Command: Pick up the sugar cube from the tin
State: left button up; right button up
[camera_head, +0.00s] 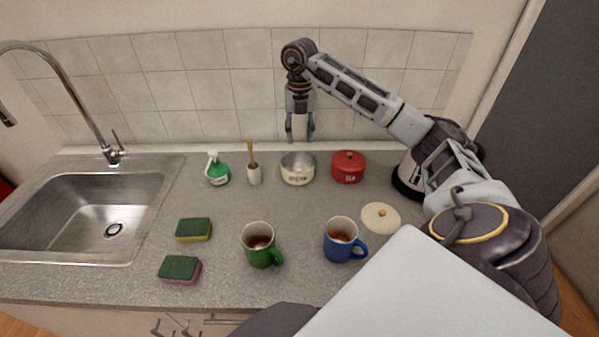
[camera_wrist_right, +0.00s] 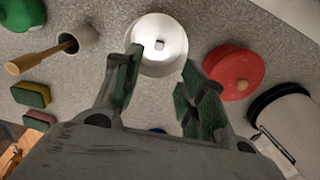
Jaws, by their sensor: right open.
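The open cream tin (camera_head: 298,170) stands on the counter toward the back, with dark lettering on its front. In the right wrist view the tin (camera_wrist_right: 146,66) shows from above, and a small white sugar cube (camera_wrist_right: 159,45) lies on its floor. My right gripper (camera_head: 300,138) points down above the tin, its fingers apart and empty. In the right wrist view the tin lies between and beyond the fingertips of the right gripper (camera_wrist_right: 172,75). A cream lid with a knob (camera_head: 381,216) lies on the counter to the right. My left gripper is not in view.
A red lidded tin (camera_head: 348,167) stands close to the right of the open tin. A pot with a wooden-handled brush (camera_head: 254,174) and a green spray bottle (camera_head: 217,170) stand to its left. A green mug (camera_head: 261,244), a blue mug (camera_head: 342,240) and two sponges (camera_head: 193,230) are nearer the front.

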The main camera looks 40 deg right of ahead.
jog(key=shift+f, duration=4.35)
jog(key=shift+f, duration=0.1)
jog(key=shift+w+f+p, duration=0.1)
jog(key=shift+f+p, duration=0.35)
jog(key=shift+f, duration=2.05)
jog(key=shift+c, duration=0.3)
jog(key=c, duration=0.7)
